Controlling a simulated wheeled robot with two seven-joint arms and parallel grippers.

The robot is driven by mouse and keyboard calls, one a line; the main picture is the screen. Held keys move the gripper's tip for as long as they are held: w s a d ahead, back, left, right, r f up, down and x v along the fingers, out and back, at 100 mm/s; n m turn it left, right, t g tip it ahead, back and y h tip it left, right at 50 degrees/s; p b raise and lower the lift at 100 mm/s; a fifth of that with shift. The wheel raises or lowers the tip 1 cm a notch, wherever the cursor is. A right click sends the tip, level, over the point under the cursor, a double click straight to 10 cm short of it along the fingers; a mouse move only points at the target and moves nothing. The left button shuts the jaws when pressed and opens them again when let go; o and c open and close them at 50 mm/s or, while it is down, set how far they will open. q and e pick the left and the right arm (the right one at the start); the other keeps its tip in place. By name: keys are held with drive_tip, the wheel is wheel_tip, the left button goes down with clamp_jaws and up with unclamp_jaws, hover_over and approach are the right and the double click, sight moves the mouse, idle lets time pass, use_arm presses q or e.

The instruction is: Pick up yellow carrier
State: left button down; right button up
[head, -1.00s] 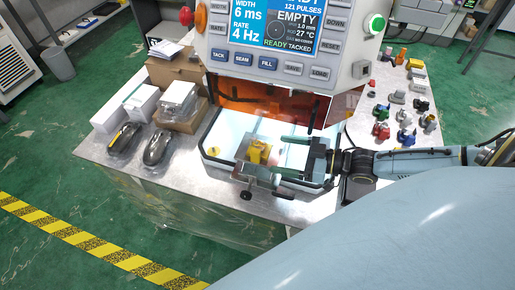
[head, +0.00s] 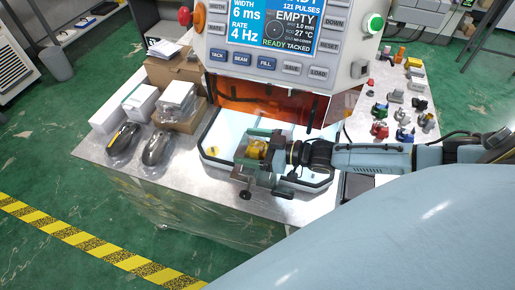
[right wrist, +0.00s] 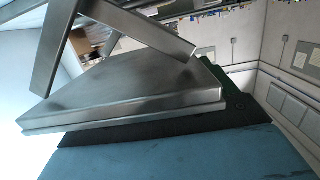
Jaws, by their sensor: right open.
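The yellow carrier (head: 256,150) sits on the small fixture at the front of the machine's white work area, partly covered by my right gripper. My right gripper (head: 253,151) comes in from the right. Its fingers are open, one on the far side and one on the near side of the carrier. I cannot tell whether they touch it. The right wrist view shows grey metal bars and a plate (right wrist: 130,95) close up; the carrier does not show there. My left gripper is not in view.
The machine's control panel (head: 270,40) stands behind the work area, above an orange window (head: 265,101). Two black devices and several boxes (head: 140,101) are left on the table. Several small coloured parts (head: 404,115) stand at the right. A clamp knob (head: 245,195) juts out in front.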

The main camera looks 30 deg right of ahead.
drive_tip(key=shift+c, duration=0.4)
drive_tip(key=c, duration=1)
drive_tip(key=shift+c, duration=0.3)
drive_tip(key=shift+r, duration=0.1)
